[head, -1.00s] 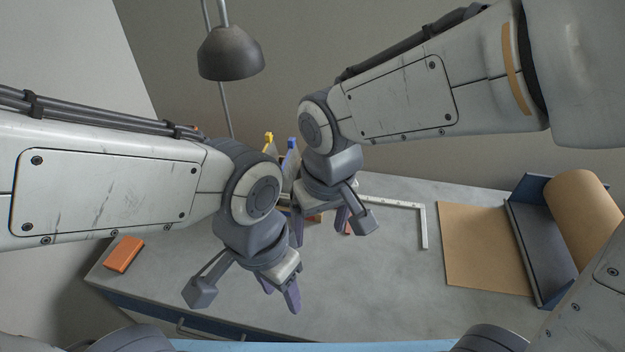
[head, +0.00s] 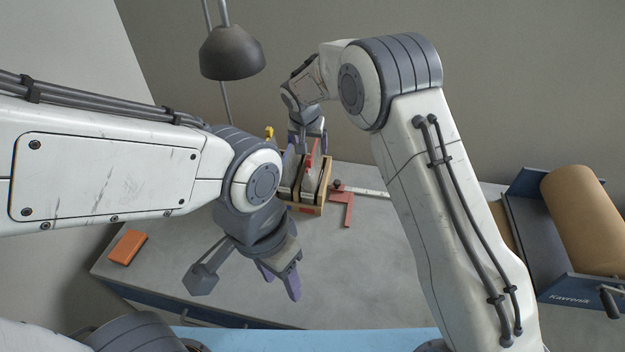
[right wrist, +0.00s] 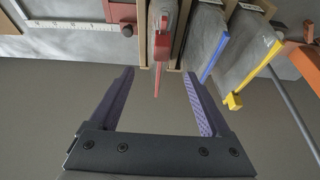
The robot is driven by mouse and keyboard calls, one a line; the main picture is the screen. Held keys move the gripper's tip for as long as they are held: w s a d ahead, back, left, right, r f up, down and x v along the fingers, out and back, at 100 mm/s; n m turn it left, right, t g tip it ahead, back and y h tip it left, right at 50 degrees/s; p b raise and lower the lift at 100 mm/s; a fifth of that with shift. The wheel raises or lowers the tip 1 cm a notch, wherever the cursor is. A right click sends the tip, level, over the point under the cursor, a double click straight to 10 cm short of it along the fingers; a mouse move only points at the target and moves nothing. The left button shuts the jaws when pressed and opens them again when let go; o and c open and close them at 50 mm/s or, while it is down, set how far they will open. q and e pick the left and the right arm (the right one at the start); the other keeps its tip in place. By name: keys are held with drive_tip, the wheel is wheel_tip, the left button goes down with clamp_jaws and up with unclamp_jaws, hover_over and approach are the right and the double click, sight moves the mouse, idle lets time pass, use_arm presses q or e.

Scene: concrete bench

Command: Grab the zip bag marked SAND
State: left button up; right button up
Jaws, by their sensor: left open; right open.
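A wooden rack (head: 306,211) holds several upright grey zip bags. In the right wrist view one bag has a red zip edge (right wrist: 162,45), one a blue edge (right wrist: 213,60) and one a yellow edge (right wrist: 258,62). No SAND marking is readable on any of them. My right gripper (head: 306,146) is over the rack, open; in its wrist view the red-edged bag lies between its two fingers (right wrist: 160,85), with a gap on both sides. My left gripper (head: 280,280) is open and empty above the front of the bench.
An orange block (head: 127,247) lies at the bench's left. A brown paper roll (head: 584,215) in a dark holder stands at right. A lamp (head: 232,53) hangs behind. The middle bench is clear.

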sight(313, 173)
drive_tip(key=shift+x, duration=0.95)
drive_tip(key=shift+w+f+p, duration=0.2)
drive_tip(key=shift+f+p, duration=0.3)
drive_tip(key=shift+p, duration=0.15)
drive_tip(key=p+x, duration=0.1)
drive_tip(key=x, duration=0.2)
drive_tip(key=shift+d+f+p, duration=0.1)
drive_tip(key=shift+f+p, duration=0.15)
drive_tip(key=shift+p, duration=0.15)
drive_tip(key=shift+w+f, duration=0.2)
drive_tip(key=shift+f, duration=0.25)
clamp_jaws()
